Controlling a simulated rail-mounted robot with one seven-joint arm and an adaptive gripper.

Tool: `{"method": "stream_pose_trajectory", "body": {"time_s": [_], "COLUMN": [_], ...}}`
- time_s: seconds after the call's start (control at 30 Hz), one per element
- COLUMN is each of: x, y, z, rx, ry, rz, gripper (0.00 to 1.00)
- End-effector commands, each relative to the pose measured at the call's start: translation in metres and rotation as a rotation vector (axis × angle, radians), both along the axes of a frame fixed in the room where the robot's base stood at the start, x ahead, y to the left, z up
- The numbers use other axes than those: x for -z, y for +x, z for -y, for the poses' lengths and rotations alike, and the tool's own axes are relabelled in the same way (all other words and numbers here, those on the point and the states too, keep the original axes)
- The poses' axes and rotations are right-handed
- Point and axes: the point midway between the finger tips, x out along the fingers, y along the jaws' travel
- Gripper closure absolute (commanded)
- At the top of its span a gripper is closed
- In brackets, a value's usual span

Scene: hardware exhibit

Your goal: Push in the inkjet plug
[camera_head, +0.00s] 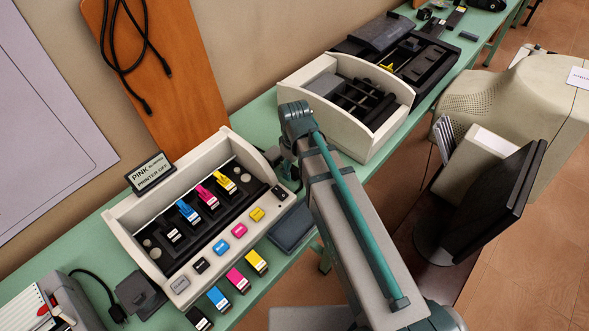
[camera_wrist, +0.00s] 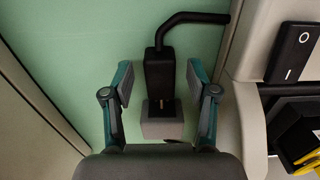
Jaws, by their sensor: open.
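In the wrist view a black plug (camera_wrist: 158,72) has a thick black cable bending off to the upper right. Its lower end meets a grey block (camera_wrist: 160,130) that looks like its socket. A small brassy detail shows at the plug's lower part, and I cannot tell how deep the plug sits. My gripper (camera_wrist: 160,78) is open, with one finger on each side of the plug and a gap on both sides. In the head view the inkjet printer (camera_head: 150,225) stands on the green table. My arm largely hides the gripper there, and the plug cannot be made out.
The printer's white wall (camera_wrist: 246,120) stands close to my right finger, with a black rocker switch (camera_wrist: 294,52) on it. Several ink cartridges (camera_head: 238,280) lie before the printer. A second white-sided machine (camera_head: 368,135) stands farther along the table. Bare green table (camera_wrist: 75,45) lies left of the plug.

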Motion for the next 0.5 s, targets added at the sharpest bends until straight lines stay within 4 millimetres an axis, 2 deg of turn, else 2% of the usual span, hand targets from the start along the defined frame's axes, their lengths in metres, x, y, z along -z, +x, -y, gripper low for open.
{"method": "stream_pose_trajectory", "body": {"time_s": [0.2,0.5], "x": [0.012,0.015], "y": [0.0,0.0], "z": [0.0,0.0], "rx": [0.0,0.0], "ry": [0.0,0.0], "rz": [0.0,0.0], "gripper": [0.42,0.42]}}
